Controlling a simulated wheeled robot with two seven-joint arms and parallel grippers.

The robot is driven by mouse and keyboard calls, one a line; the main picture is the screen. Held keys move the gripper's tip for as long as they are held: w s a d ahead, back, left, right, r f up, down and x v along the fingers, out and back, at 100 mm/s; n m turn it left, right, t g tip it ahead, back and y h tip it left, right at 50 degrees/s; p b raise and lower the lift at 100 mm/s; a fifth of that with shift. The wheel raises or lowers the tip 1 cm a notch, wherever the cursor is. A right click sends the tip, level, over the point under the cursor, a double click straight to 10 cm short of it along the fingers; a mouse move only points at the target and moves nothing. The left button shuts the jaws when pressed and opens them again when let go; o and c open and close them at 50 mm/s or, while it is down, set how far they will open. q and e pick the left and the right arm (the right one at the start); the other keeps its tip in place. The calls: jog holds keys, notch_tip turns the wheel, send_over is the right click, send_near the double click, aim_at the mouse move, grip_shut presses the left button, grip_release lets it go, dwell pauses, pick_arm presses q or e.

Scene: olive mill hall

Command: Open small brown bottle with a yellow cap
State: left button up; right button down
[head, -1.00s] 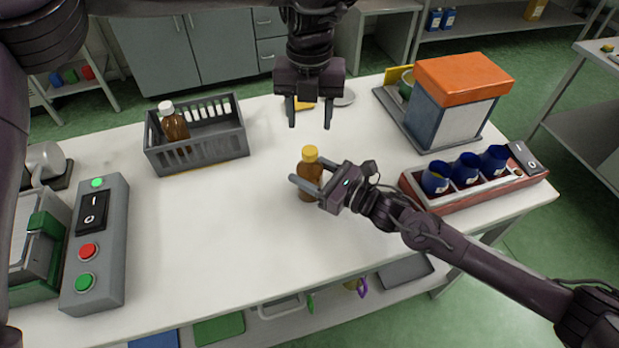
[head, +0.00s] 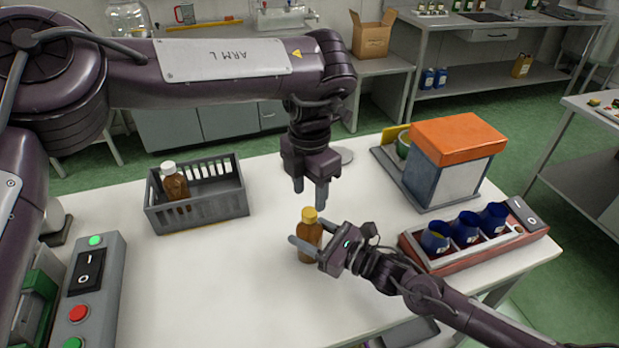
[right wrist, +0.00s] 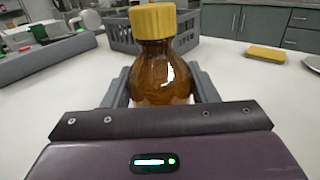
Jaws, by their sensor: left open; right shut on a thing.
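The small brown bottle (head: 307,248) stands upright on the white table, its yellow cap (head: 309,215) on top. My right gripper (head: 312,252) is shut around the bottle's body, below the cap. In the right wrist view the bottle (right wrist: 162,75) sits between the two fingers, with its yellow cap (right wrist: 153,20) clear above them. My left gripper (head: 310,196) is open, pointing down just above the cap and apart from it. The lower part of the bottle is partly hidden by my right gripper in the head view.
A grey crate (head: 215,208) with a white-capped brown bottle (head: 173,184) stands at the left. A control box (head: 105,300) is at the lower left. A red rack (head: 470,258) with blue cups and an orange-topped box (head: 460,135) are at the right. The front-middle table is clear.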

aim_at(309, 212)
pick_arm(q)
jog(key=shift+f, duration=2.5)
pick_arm(e)
jog(key=shift+r, duration=0.1)
